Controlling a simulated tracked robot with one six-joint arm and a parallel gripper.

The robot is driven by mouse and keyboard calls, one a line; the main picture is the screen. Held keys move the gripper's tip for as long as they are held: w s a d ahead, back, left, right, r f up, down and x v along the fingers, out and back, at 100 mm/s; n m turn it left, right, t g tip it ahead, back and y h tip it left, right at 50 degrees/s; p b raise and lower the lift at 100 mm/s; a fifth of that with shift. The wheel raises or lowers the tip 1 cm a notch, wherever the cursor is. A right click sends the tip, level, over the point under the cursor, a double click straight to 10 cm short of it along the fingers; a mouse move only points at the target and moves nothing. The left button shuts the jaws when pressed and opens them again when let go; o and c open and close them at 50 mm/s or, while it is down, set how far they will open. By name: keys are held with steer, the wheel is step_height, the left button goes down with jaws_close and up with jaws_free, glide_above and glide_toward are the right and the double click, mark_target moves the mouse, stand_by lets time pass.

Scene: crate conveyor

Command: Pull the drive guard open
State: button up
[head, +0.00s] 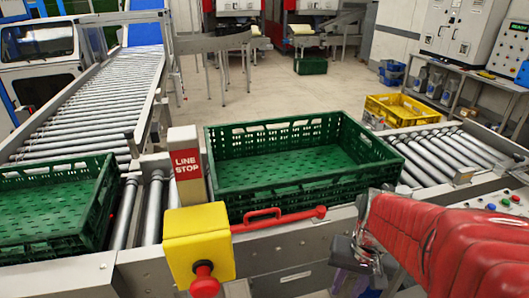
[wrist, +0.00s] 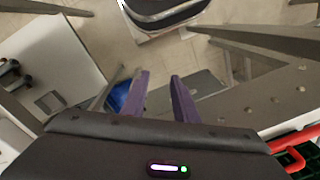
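My gripper (head: 352,282) hangs at the front side of the conveyor in the head view, right of the red handle bar (head: 278,219). In the wrist view its two purple fingers (wrist: 158,78) stand apart with nothing between them. The red bar also shows at the lower right of the wrist view (wrist: 292,140), off to the side of the fingers. The grey metal side of the conveyor frame (head: 280,262) runs below the bar. I cannot tell for sure which panel is the drive guard; part of the frame is hidden behind my arm.
A yellow box with a red stop button (head: 199,245) juts out at the front. A white LINE STOP post (head: 186,165) stands behind it. Green crates sit on the rollers, one in the middle (head: 268,197) and one at left (head: 55,250). Buttons (head: 505,202) are at right.

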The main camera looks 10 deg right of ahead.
steer(key=shift+s, duration=0.1)
steer(key=a+r+n+t, duration=0.5)
steer(key=a+r+n, duration=0.1)
steer(key=a+r, duration=0.6)
steer(key=shift+w+r+h, duration=0.3)
steer(key=shift+w+r, duration=0.1)
steer(key=shift+d, duration=0.1)
